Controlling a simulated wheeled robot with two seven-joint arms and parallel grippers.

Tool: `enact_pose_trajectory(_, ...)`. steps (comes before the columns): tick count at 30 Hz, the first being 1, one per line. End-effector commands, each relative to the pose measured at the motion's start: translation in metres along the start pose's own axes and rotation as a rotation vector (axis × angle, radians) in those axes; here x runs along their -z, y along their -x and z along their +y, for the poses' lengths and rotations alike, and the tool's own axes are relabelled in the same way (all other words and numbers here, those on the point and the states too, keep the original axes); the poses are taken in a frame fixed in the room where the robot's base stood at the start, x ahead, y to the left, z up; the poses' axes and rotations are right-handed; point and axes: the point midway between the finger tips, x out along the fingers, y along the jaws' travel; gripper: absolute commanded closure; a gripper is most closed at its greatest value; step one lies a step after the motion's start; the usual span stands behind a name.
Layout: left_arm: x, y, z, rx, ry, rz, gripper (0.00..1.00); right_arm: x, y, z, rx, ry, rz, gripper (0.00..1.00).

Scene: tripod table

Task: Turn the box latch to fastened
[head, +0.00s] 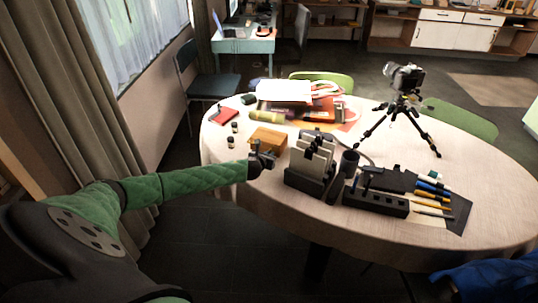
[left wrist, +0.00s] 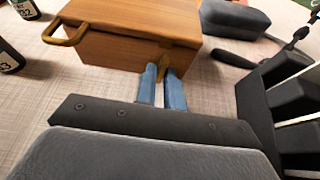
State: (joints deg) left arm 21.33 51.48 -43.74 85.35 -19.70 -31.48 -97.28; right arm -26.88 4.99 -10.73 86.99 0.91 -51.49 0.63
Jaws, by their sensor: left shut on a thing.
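A small wooden box (head: 267,139) stands near the left edge of the round table. In the left wrist view the box (left wrist: 125,45) shows its front face, its closed lid and a handle (left wrist: 68,32) on its left side. A brass-coloured latch (left wrist: 163,66) is on the front face. My left gripper (head: 264,161) is at the front of the box, and in the left wrist view its blue fingertips (left wrist: 163,80) are closed around the latch. The fingers partly hide the latch, so its exact angle is hard to tell. My right gripper is not in view.
A black organizer with upright slots (head: 309,177) stands just right of the gripper. Small dark bottles (head: 233,134) stand left of the box. A tripod with a camera (head: 400,110) and a pen tray (head: 385,200) are farther right. Books (head: 284,91) lie behind.

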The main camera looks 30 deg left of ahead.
Motion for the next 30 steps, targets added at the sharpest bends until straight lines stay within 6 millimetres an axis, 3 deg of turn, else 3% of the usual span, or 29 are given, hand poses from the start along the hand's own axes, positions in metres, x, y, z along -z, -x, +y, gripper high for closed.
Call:
enact_pose_trajectory(13,-0.002,0.000,0.001,0.021,0.055,-0.002,1.00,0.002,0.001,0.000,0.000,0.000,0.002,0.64)
enact_pose_trajectory(14,-0.002,0.000,0.001,0.021,0.055,-0.002,0.84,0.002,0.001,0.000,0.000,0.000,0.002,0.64)
enact_pose_trajectory(16,-0.002,0.000,0.001,0.021,0.054,-0.002,0.71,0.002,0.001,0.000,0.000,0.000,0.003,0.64)
enact_pose_trajectory(25,-0.001,0.001,0.001,0.021,0.053,-0.001,0.71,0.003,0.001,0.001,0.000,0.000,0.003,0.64)
enact_pose_trajectory(30,0.000,0.013,0.002,0.021,0.052,-0.001,0.71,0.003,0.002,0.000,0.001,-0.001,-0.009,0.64)
